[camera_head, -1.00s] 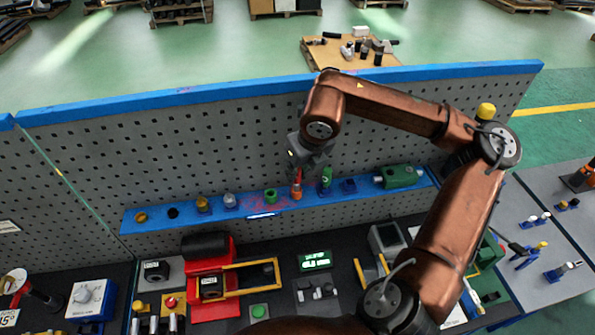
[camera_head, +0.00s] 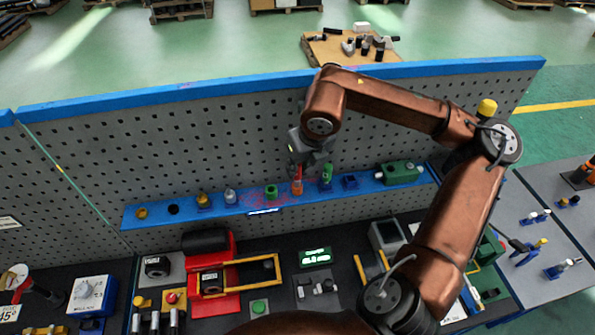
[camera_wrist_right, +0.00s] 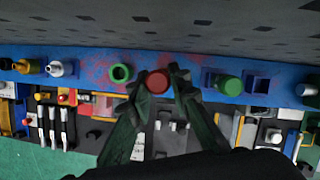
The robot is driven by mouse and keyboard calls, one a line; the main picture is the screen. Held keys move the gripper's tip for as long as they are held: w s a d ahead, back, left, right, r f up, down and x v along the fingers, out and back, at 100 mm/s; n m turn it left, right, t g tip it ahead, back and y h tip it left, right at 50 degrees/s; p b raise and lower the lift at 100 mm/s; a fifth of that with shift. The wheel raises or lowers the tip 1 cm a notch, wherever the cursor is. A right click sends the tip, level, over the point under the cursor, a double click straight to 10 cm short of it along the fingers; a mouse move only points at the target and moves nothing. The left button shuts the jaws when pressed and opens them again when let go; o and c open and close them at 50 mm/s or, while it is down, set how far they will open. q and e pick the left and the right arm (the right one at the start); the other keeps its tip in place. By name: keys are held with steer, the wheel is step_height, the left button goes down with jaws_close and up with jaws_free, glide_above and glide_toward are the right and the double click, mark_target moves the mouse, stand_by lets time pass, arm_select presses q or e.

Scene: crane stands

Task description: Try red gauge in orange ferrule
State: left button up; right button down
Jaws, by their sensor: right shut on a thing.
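My right gripper (camera_head: 297,170) points down at the blue shelf and is shut on the red gauge (camera_head: 298,174). The gauge stands upright, directly above the orange ferrule (camera_head: 297,188) on the shelf. I cannot tell whether its lower end is inside the ferrule or just above it. In the right wrist view, the gauge's round red top (camera_wrist_right: 157,82) sits between the two dark green fingertips (camera_wrist_right: 160,90). It hides the ferrule there. My left gripper is not in view.
A green ring (camera_head: 271,192) stands left of the ferrule and a green cylinder (camera_head: 327,174) close to its right. The blue shelf (camera_head: 240,207) also holds several other fittings. The grey pegboard (camera_head: 230,150) rises right behind. A lit green display (camera_head: 315,257) is on the bench.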

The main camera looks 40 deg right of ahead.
steer(key=shift+r+p, duration=1.55)
steer(key=shift+r, duration=0.85)
steer(key=shift+f, duration=0.1)
